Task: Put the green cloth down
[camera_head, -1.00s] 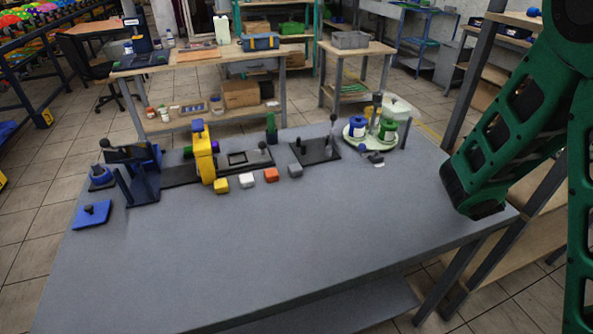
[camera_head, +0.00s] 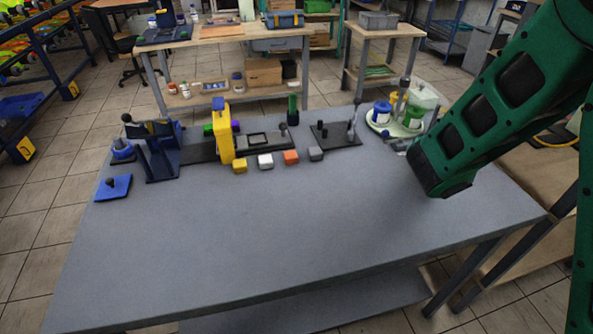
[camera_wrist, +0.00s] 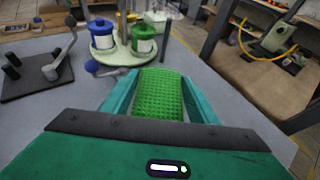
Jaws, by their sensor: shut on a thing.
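The green cloth (camera_wrist: 158,95) is a textured green piece held between the two teal fingers of my gripper (camera_wrist: 160,97) in the wrist view. My gripper is shut on it, above the grey table (camera_wrist: 228,90). In the head view the cloth and fingertips are hidden behind my green arm, which reaches over the right side of the grey table (camera_head: 270,220). Just beyond the cloth in the wrist view is a round pale tray (camera_wrist: 118,52) with a blue-lidded jar (camera_wrist: 102,34) and a green-lidded jar (camera_wrist: 143,38).
A black plate with levers (camera_head: 335,134) stands left of the tray. Yellow, white, orange and grey blocks (camera_head: 265,161) line up by the yellow press (camera_head: 222,132). A blue pad (camera_head: 113,188) lies at far left. The table's front half is clear.

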